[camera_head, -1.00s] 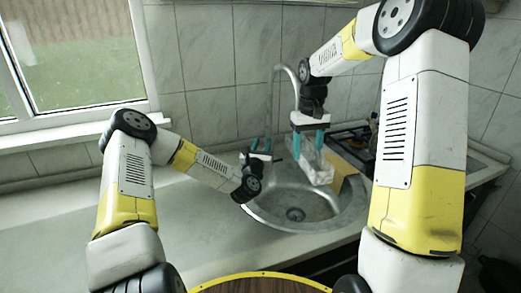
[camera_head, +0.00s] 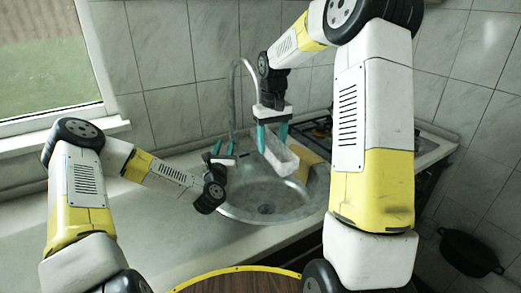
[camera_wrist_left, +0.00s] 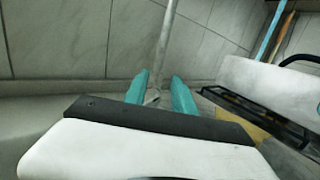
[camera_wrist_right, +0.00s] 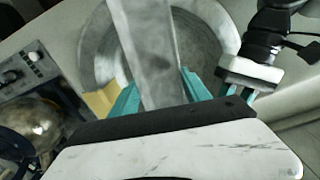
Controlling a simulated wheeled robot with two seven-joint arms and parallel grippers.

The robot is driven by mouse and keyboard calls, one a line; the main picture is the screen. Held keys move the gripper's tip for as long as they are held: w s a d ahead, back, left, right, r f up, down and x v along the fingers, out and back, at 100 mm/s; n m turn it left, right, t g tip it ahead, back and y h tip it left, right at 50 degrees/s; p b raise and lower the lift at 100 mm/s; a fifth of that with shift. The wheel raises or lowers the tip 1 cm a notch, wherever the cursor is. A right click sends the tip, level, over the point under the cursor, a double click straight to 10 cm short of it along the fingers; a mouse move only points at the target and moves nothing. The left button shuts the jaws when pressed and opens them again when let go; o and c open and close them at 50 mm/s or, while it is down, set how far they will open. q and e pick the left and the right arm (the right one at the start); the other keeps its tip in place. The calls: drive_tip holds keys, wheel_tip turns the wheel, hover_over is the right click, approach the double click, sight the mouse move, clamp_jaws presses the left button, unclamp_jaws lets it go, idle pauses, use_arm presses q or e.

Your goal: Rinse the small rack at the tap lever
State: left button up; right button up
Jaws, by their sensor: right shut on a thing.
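The small rack (camera_head: 280,155) is a pale, narrow, box-like piece. My right gripper (camera_head: 272,136) is shut on it and holds it tilted above the sink (camera_head: 240,208). In the right wrist view the rack (camera_wrist_right: 155,50) stretches away between the fingers over the round bowl. The tap (camera_head: 237,80) is a tall curved pipe behind the sink. My left gripper (camera_head: 223,149) is open near the tap's foot. In the left wrist view the tap pipe (camera_wrist_left: 165,45) stands just beyond the two separated fingers. I cannot clearly make out the lever or any running water.
A yellow block (camera_head: 312,166) lies right of the sink, beside the stove (camera_head: 322,128). The counter (camera_head: 175,225) left of the sink is clear. The tiled wall (camera_head: 165,70) stands close behind the tap. A black pan (camera_head: 470,252) is at the lower right.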

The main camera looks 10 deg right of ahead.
idle(0.3)
use_arm(q)
drive_tip(key=shift+a, duration=0.1)
drive_tip(key=c, duration=0.5)
drive_tip(key=shift+a+r+m+h, duration=0.2)
drive_tip(key=shift+m+h, duration=0.1)
drive_tip(key=shift+m, duration=0.4)
clamp_jaws()
drive_tip(key=m+g+h, duration=0.3)
drive_tip(key=m+h, duration=0.3)
drive_tip(key=m, duration=1.6)
approach(231, 132)
drive_tip(key=x, duration=0.2)
drive_tip(key=r+x, duration=0.1)
drive_tip(key=x, duration=0.3)
drive_tip(key=shift+w+r, duration=0.3)
drive_tip(key=shift+w, duration=0.05)
